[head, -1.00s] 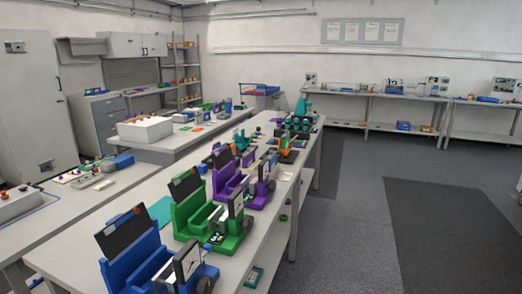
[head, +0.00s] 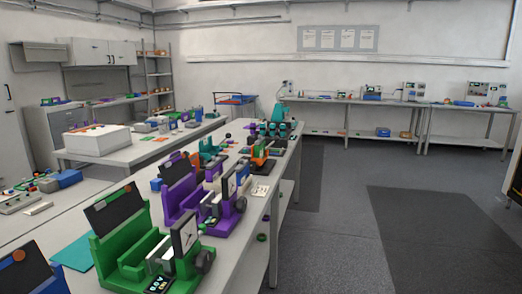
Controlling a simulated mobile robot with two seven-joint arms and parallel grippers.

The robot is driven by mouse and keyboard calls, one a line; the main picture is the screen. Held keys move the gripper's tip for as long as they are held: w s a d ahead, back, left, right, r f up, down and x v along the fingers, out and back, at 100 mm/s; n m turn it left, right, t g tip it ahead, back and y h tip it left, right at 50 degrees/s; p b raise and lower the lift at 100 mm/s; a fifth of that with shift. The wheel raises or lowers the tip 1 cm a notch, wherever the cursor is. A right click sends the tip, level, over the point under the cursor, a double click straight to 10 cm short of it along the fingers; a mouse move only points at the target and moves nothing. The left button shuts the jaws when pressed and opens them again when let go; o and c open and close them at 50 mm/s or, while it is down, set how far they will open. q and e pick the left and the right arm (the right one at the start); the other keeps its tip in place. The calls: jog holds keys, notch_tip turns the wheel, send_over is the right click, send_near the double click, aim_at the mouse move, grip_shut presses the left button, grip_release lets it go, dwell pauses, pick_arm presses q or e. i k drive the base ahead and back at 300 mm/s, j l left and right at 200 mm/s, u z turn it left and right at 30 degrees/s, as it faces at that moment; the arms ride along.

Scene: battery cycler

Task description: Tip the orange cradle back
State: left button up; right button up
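An orange device (head: 260,153), which looks like the orange cradle, stands on the long workbench (head: 275,193) in the head view. It is small here, near the right edge of the bench, beyond the purple device. I cannot tell its tilt. A dark flat piece lies by its foot. Neither of my grippers is in view.
A green device (head: 135,262) and a purple device (head: 190,205) stand nearer on the bench; a blue one (head: 30,275) is cut off at lower left. A teal device (head: 279,113) stands farther back. The floor (head: 325,240) right of the bench is clear.

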aim_at(259, 161)
jog(key=i+l+u, duration=0.1)
jog(key=u, duration=0.5)
jog(key=i+l+u, duration=0.1)
jog(key=i+l, duration=0.15)
jog(key=i+l+u, duration=0.15)
jog(key=l, duration=0.25)
jog(key=i+l+u, duration=0.1)
jog(key=i+l, duration=0.15)
jog(key=i+l+u, duration=0.15)
jog(key=l, duration=0.35)
jog(key=i+l+u, duration=0.1)
jog(key=l, duration=0.3)
jog(key=i+l, duration=0.2)
jog(key=l, duration=0.2)
jog(key=i+l, duration=0.15)
jog(key=l, duration=0.25)
jog(key=i+l, duration=0.2)
jog(key=l, duration=0.15)
jog(key=i+l, duration=0.15)
jog(key=l, duration=0.25)
